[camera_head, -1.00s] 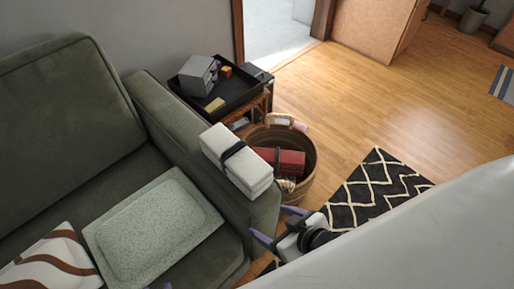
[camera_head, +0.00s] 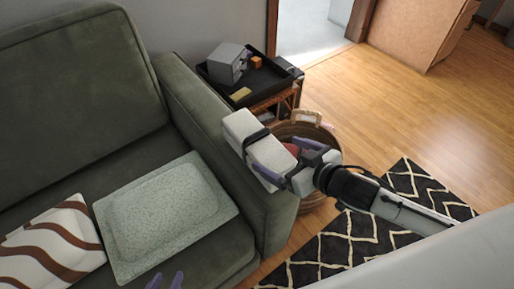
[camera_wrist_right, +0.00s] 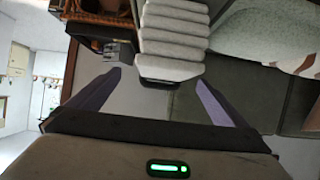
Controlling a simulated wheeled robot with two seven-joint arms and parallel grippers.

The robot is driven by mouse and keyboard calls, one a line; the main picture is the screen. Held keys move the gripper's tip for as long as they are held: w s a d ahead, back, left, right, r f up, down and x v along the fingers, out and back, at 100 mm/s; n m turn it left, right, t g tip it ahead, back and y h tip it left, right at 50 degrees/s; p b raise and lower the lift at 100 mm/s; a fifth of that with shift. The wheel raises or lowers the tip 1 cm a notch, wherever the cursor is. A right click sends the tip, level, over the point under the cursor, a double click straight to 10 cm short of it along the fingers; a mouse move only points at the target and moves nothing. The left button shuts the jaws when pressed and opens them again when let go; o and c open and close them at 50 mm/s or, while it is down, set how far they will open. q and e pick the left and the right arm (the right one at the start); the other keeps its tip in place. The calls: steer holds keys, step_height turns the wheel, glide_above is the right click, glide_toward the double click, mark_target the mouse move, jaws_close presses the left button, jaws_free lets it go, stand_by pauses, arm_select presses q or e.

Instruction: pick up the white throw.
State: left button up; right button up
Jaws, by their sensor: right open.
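The white throw (camera_head: 240,126) is a folded bundle with a black strap, lying on the front part of the sofa's right arm. It also shows in the right wrist view (camera_wrist_right: 172,32) as stacked white folds. My right gripper (camera_head: 266,160) is at the throw's near right end, partly covering it. In the right wrist view the right gripper (camera_wrist_right: 158,80) is open, with the throw's end and dark strap ahead between its purple fingers. I cannot tell whether they touch.
The green sofa (camera_head: 85,90) holds a pale speckled cushion (camera_head: 165,215) and a brown-striped cushion (camera_head: 50,245). A side table with a black tray (camera_head: 268,82) stands behind the sofa arm. A round basket (camera_head: 318,133) is close by, partly hidden behind my right gripper. Wooden floor lies right.

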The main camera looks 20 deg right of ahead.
mark_target(272, 151)
steer(key=x, duration=0.3)
steer(key=shift+w+a, duration=0.15)
steer(key=shift+w, duration=0.1)
steer(key=shift+a+r+b+x, duration=0.1)
steer(key=shift+a+b+x, duration=0.05)
steer(key=shift+x, duration=1.2)
steer(key=shift+a+r+b+x, duration=0.1)
steer(key=shift+b+x, duration=0.05)
steer(key=shift+x, duration=1.25)
steer(key=shift+c, duration=0.3)
steer(key=shift+r, duration=0.15)
steer(key=c, duration=1.4)
